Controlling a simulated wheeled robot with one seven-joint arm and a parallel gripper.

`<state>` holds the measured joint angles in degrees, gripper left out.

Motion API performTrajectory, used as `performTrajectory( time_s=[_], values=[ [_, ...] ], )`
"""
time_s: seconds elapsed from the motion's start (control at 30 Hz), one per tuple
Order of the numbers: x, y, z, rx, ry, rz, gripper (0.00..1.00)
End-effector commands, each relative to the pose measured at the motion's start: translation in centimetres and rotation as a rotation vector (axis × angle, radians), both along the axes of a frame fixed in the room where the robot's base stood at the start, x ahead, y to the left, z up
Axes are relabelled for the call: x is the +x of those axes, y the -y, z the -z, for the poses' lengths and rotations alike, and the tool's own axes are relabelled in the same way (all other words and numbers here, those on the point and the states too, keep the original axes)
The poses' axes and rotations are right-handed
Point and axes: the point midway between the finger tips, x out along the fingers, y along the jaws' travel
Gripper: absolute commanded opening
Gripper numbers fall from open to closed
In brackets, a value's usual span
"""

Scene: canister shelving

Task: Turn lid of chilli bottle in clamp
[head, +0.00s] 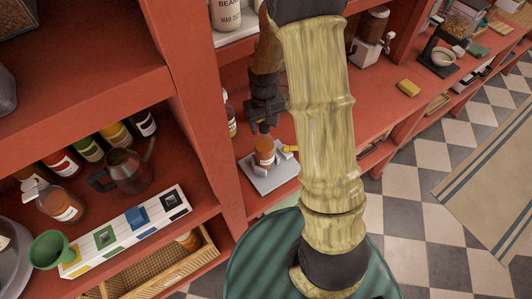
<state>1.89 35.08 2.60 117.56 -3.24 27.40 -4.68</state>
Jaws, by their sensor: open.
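The chilli bottle (264,152) is a small orange-brown bottle standing upright on a clamp (268,178) with a pale grey base and a yellow part at its right side. The clamp stands on the red shelf near the middle of the view. My gripper (265,128) is dark, points down and is open just above the bottle. The bottle's top is close under the fingers, and I cannot tell whether they touch it. My arm hides part of the shelf to the right of the clamp.
At left, a dark watering can (124,171), several bottles, a green funnel (50,250) and a white box with coloured squares (128,232) fill the lower shelf. A red upright (208,110) stands left of the clamp. A yellow sponge (408,88) lies on the counter at right.

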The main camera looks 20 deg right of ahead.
Motion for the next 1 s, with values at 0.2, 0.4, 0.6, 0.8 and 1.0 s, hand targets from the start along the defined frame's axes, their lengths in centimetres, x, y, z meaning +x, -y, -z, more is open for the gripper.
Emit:
performTrajectory(
  time_s=[0.2,0.4,0.6,0.8,1.0],
  values=[
    [0.0,-0.04,-0.03,-0.001,0.0,0.315,0.54],
    [-0.03,-0.05,-0.16,-0.001,-0.001,0.606,0.54],
    [-0.03,-0.04,-0.25,-0.002,-0.001,0.899,0.54],
    [-0.03,0.02,0.01,-0.001,-0.001,1.007,0.54],
    [-0.02,0.01,0.02,0.0,-0.001,1.003,0.38]
  ],
)
